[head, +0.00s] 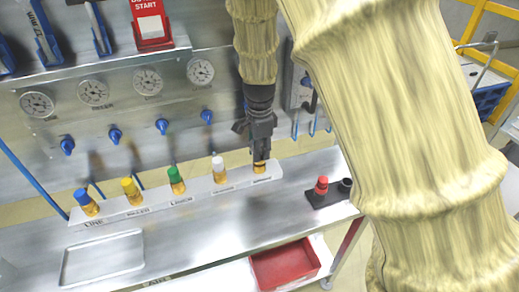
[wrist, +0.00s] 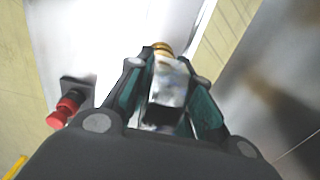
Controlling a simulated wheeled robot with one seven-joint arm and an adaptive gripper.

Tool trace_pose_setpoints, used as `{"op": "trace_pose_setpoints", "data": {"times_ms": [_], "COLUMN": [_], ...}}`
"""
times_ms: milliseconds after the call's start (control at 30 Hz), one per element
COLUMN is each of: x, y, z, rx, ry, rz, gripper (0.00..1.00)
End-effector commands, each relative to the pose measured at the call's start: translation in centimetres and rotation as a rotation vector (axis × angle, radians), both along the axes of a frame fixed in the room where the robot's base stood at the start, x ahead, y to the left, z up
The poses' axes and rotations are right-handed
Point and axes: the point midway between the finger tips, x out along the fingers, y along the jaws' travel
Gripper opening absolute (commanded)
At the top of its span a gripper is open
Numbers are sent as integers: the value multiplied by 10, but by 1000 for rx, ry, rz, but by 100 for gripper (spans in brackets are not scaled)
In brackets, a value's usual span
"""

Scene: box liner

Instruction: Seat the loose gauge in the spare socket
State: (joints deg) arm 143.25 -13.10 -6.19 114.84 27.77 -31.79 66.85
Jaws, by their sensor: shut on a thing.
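My gripper (head: 261,152) is shut at the fifth, rightmost place of the white rail (head: 150,208). A brass-coloured piece (head: 260,168) with a dark band shows just under the fingertips. In the wrist view its brass end (wrist: 161,47) shows beyond my gripper (wrist: 158,62), with a shiny grey block (wrist: 168,84) between the fingers. The fingers hide much of the piece, and I cannot tell whether it is the loose gauge or whether it is seated in the rail. A black holder (head: 322,198) to the right has a red-capped piece (head: 321,185) and an empty-looking black socket (head: 346,185).
Blue (head: 86,202), yellow (head: 131,191), green (head: 176,180) and white (head: 219,169) capped brass fittings stand along the rail. Several dial gauges (head: 148,82) are on the panel behind.

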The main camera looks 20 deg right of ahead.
Motion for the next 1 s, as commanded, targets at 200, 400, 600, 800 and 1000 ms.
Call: {"op": "trace_pose_setpoints", "data": {"times_ms": [200,400,600,800,1000], "x": [0,0,0,0,0], "y": [0,0,0,0,0], "z": [-2,-5,-7,-9,-11], "rx": [0,0,0,0,0], "ry": [0,0,0,0,0], "rz": [0,0,0,0,0], "gripper": [0,0,0,0,0]}}
